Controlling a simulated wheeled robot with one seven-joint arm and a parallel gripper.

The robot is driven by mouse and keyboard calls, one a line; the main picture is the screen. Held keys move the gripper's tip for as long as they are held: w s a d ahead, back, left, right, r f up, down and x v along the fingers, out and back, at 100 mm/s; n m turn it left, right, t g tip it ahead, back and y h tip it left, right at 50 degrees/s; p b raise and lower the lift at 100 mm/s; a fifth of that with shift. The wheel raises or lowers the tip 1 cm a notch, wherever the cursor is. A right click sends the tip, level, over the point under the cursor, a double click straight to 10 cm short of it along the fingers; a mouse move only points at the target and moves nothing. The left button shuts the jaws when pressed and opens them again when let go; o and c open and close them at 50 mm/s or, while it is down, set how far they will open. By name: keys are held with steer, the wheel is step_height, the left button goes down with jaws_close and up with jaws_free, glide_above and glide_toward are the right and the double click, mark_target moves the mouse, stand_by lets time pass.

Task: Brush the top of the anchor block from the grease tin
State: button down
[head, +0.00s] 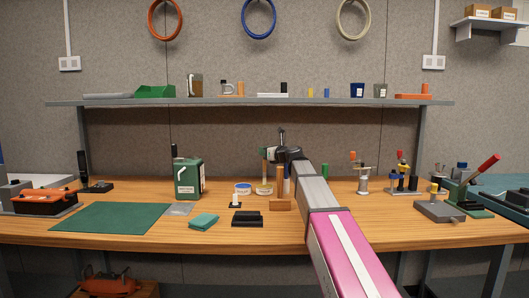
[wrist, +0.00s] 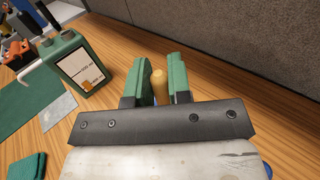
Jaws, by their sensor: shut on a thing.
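My gripper (wrist: 157,82) is shut on a round wooden handle (wrist: 160,88), which I take to be the brush. Its lower end is hidden in the wrist view. In the head view my gripper (head: 268,158) is at the back middle of the bench, above a tin with a pale label (head: 264,190). A tin with a blue band (head: 243,188) stands just left of it. I cannot read which is the grease tin, nor tell whether the brush touches one. A grey block (head: 440,210) at the right may be the anchor block; I cannot be sure.
A wooden stand (head: 280,204) is close to the tins. A green canister (head: 188,178) stands left of them. A black holder (head: 247,218) and a folded green cloth (head: 203,222) lie in front. A shelf (head: 300,102) runs above the bench. The green mat (head: 110,218) is bare.

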steer(key=shift+f, duration=0.35)
stand_by(0.7)
steer(key=shift+r, duration=0.15)
steer(key=shift+r, duration=3.35)
